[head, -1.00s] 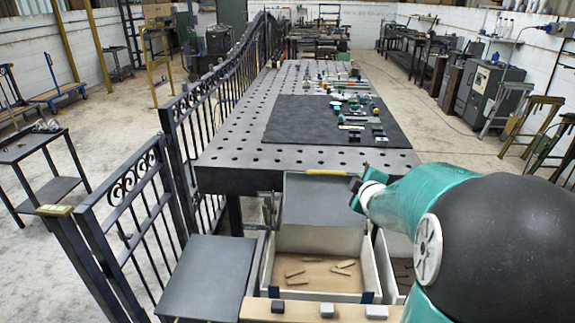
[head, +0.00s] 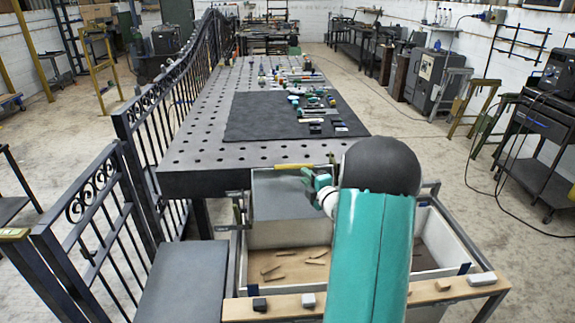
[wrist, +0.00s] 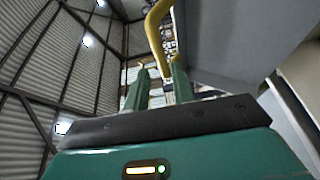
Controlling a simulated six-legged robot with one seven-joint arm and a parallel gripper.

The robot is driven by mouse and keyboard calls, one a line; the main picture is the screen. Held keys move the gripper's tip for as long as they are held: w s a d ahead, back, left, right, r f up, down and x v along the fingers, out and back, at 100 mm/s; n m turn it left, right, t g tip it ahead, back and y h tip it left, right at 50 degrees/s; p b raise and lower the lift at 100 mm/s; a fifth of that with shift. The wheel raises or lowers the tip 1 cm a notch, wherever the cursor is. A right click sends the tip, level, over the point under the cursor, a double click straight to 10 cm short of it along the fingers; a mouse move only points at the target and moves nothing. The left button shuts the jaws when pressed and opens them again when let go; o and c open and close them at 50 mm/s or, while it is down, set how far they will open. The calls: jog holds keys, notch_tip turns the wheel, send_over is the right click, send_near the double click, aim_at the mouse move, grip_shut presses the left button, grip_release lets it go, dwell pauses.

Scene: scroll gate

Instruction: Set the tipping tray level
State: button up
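The tipping tray appears to be the grey panel (head: 288,200) standing steeply tilted at the back of a pale open box below the bench end. A yellow bar handle (head: 293,166) runs along its top edge. My gripper (head: 308,176) is at the right end of this handle. In the wrist view my gripper's two green fingers (wrist: 160,70) stand apart, and the yellow handle (wrist: 156,35) passes between or just beyond them. I cannot tell whether they touch it. The grey panel (wrist: 230,40) fills the upper right there.
The box floor (head: 285,268) holds several small wooden pieces. A wooden rail (head: 390,296) with small blocks crosses in front. A perforated bench (head: 200,150) with a dark mat and tools lies behind. Iron gate panels (head: 95,220) and a grey plate (head: 185,285) stand left.

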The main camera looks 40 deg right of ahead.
aim_at(296, 168)
jog(key=x, duration=1)
jog(key=shift+w+r, duration=0.1)
jog(key=shift+w, duration=0.1)
jog(key=shift+c, duration=0.3)
grip_shut()
